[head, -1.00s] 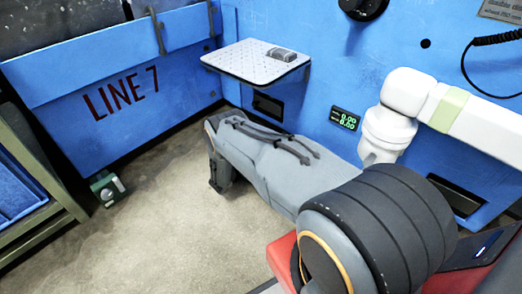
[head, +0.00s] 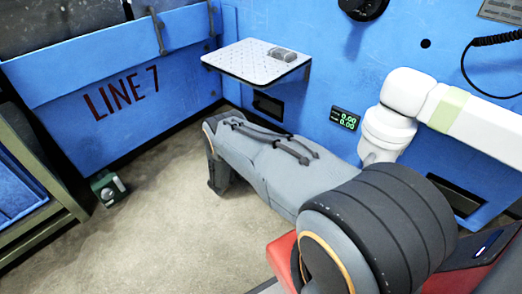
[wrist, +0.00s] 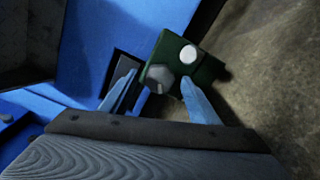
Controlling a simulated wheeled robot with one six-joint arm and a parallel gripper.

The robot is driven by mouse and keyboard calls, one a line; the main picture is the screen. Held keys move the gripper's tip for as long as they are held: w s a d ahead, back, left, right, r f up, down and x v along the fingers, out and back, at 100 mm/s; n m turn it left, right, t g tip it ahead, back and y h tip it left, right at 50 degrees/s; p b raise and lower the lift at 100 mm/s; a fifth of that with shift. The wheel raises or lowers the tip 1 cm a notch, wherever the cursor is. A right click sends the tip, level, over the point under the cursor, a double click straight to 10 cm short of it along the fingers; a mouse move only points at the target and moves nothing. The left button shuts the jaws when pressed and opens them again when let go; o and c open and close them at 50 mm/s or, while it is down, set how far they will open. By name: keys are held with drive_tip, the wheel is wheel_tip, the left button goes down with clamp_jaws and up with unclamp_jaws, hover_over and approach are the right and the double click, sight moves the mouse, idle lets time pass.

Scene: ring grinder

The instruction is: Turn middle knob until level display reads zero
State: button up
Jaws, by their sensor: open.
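In the head view, a small dark level display (head: 344,118) on the blue wall shows two lines of green digits, which look like 0.00 and 0.00. In the wrist view, a grey faceted knob (wrist: 160,78) sits on a dark green box (wrist: 206,70), beside a white round part (wrist: 189,54). My gripper (wrist: 159,76) is open, its two blue fingers on either side of the grey knob as seen; contact cannot be told. In the head view my gripper is hidden behind my grey arm. Which knob is the middle one cannot be told.
A green box (head: 107,187) with a pale round part is low by the blue LINE 7 panel (head: 130,90). A perforated shelf (head: 245,62) juts out above my arm. A black knob (head: 362,6) is high on the wall.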

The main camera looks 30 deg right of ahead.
drive_tip(key=p+v, duration=0.1)
drive_tip(key=v, duration=0.6)
drive_tip(key=shift+p, duration=0.3)
